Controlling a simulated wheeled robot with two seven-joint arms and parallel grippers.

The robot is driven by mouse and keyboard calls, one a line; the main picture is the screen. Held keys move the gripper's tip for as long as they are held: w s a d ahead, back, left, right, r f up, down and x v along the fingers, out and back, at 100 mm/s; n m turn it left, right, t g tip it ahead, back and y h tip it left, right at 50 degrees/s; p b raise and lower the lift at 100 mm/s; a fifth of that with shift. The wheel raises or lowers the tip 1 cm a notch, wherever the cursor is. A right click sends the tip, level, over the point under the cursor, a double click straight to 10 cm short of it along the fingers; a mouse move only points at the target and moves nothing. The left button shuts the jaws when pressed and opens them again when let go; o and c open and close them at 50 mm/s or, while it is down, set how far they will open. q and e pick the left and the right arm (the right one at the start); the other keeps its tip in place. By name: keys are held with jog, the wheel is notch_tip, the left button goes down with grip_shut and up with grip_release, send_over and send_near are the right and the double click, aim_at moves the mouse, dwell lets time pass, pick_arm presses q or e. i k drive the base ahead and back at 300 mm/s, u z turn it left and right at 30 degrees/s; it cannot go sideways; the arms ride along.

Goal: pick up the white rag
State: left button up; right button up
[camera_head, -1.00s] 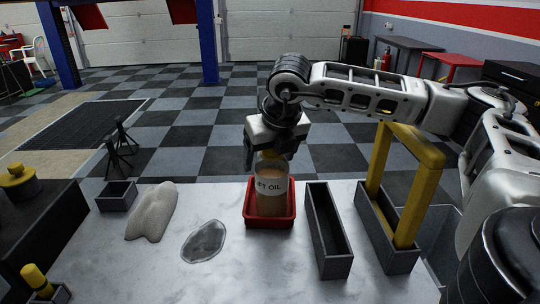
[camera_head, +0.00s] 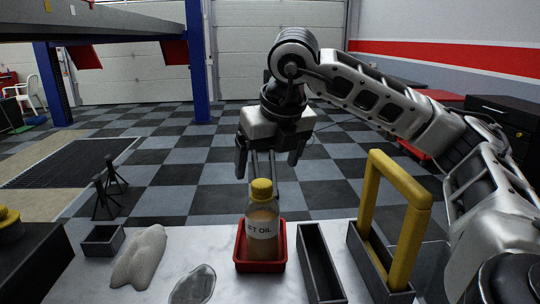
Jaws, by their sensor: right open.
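The white rag (camera_head: 139,256) lies crumpled on the left part of the light worktop in the head view. My right gripper (camera_head: 272,170) is open and empty, raised above and behind an oil bottle (camera_head: 262,232) with a yellow cap. It is well to the right of the rag and apart from it. The bottle stands upright in a red tray (camera_head: 247,263). My left gripper is not in view.
A clear puddle-like patch (camera_head: 194,285) lies right of the rag. A long dark bin (camera_head: 320,265) and a bin with a yellow handle frame (camera_head: 407,240) stand right of the red tray.

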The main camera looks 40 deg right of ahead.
aim_at(137, 266)
jog(key=k, duration=1)
